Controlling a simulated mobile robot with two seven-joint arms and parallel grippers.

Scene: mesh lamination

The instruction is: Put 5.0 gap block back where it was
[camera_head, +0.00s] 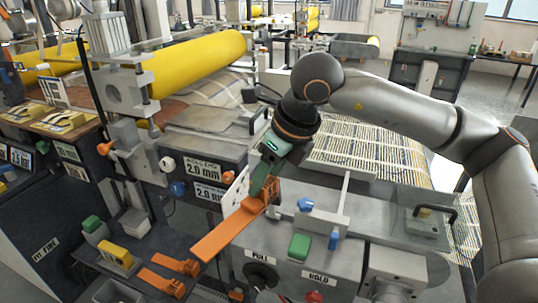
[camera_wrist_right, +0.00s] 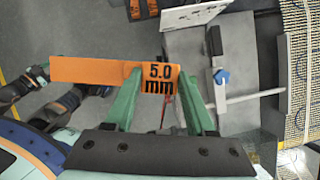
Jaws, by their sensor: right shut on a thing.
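The orange 5.0 gap block (camera_head: 226,231) is a long flat bar with a thicker end. In the right wrist view the block (camera_wrist_right: 100,71) shows a black "5.0 mm" label at its right end. My right gripper (camera_head: 266,178) has green fingers, which also show in the wrist view (camera_wrist_right: 160,88). They are shut on the labelled end, and the bar sticks out toward the lower left. In the head view it hangs in front of the machine, above the dark lower-left shelf.
A green button (camera_head: 299,247) and a black PULL knob (camera_head: 260,276) are on the machine front. A yellow roller (camera_head: 200,62) stands behind.

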